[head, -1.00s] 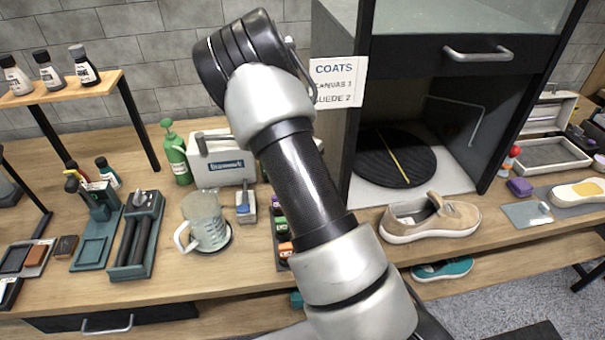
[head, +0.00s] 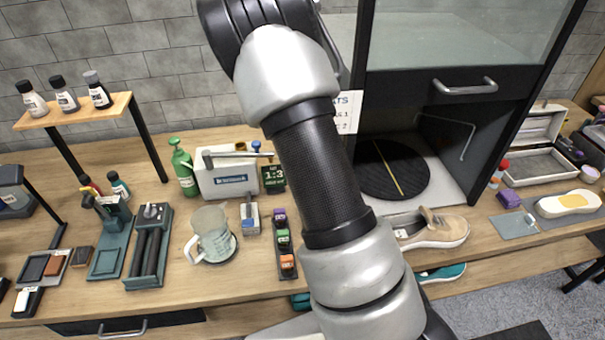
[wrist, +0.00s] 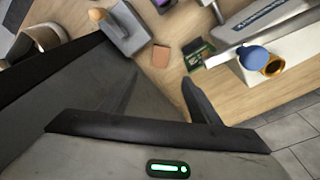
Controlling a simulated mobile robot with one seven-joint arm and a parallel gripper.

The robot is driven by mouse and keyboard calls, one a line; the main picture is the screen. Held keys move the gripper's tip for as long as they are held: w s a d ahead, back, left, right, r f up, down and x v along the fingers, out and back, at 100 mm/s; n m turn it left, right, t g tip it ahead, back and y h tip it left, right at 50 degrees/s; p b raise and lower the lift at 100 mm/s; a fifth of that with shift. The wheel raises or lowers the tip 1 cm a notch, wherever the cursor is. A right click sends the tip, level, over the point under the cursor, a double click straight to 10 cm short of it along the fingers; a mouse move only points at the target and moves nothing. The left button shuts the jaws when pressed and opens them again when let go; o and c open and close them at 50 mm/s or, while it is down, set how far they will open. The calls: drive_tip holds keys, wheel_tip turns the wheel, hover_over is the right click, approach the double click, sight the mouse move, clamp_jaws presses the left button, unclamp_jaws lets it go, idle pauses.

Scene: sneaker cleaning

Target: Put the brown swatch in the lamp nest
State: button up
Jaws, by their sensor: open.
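A small brown square (wrist: 161,56), which looks like the brown swatch, lies flat on the wooden bench in the wrist view. My gripper (wrist: 160,80) is open and empty above the bench, with the square beyond and between its fingertips, not touching. In the head view my arm hides that spot and my gripper. A teal stand (head: 107,262) with a square recess is at the left of the head view; it may be the lamp nest, but I cannot be sure. Its recess looks empty. Another brown piece (head: 55,265) lies in a dark tray beside it.
A grey block with a wooden knob (wrist: 125,30) and a dark green sign (wrist: 198,54) flank the square. A white steamer box (head: 228,180), a measuring jug (head: 211,238) and a bottle rack (head: 284,250) stand nearby. A tan shoe (head: 440,228) is at right.

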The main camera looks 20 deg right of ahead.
drive_tip(key=f+b, duration=0.3)
drive_tip(key=f, duration=0.2)
drive_tip(key=d+f+b, duration=0.1)
drive_tip(key=f+b, duration=0.3)
drive_tip(key=f, duration=0.1)
drive_tip(key=w+f+b, duration=0.1)
drive_tip(key=f+b, duration=0.3)
drive_tip(key=f, duration=0.2)
drive_tip(key=shift+d, duration=0.2)
drive_tip(key=shift+r, duration=0.1)
drive_tip(key=c, duration=1.2)
wheel_tip(320, 180, up, 10)
drive_tip(key=p, duration=0.7)
drive_tip(key=s+a+r+n+y+p, duration=0.1)
drive_tip(key=s+a+r+n+p, duration=0.2)
drive_tip(key=s+a+n, duration=0.8)
drive_tip(key=s+r, duration=0.2)
drive_tip(key=shift+s+a+t, duration=0.3)
drive_tip(key=shift+a, duration=0.1)
